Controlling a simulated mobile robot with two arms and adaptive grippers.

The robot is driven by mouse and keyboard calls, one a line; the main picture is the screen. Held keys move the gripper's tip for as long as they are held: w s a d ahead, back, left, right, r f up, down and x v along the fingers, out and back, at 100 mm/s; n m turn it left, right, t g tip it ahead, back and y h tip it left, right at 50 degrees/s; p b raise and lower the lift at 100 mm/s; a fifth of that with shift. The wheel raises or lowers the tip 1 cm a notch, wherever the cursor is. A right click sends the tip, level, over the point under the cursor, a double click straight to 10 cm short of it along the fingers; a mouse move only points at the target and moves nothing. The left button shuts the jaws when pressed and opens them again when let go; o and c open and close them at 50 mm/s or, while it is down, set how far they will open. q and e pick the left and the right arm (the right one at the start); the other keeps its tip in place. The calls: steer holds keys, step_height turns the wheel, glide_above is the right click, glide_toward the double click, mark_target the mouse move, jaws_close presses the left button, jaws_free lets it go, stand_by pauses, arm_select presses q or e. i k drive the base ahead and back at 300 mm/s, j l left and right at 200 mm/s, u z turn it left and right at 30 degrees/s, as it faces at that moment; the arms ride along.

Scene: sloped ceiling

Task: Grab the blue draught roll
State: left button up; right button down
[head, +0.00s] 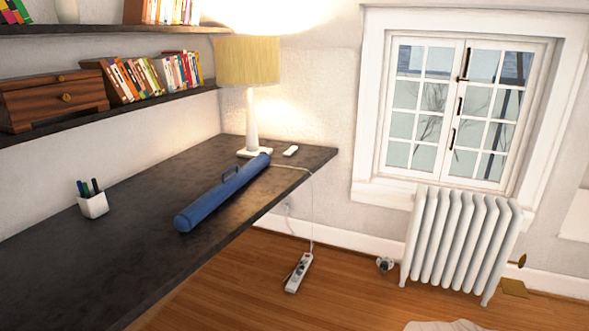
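The blue draught roll (222,193) is a long blue tube with a small handle loop on its upper side. It lies on the dark desk (130,243), slanting from near the front edge back toward the lamp. Its near round end faces me and its far end is close to the lamp base. Neither of my grippers shows in the head view.
A lit lamp (249,62) and a small white object (290,150) stand at the desk's far end. A white pen cup (93,205) is at left. Shelves (110,110) hang above. A power strip (298,272) lies on the floor, left of the radiator (459,240).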

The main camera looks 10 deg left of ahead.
mark_target(188, 218)
steer(key=i, duration=0.9)
steer(key=i+u, duration=0.1)
steer(key=i, duration=0.75)
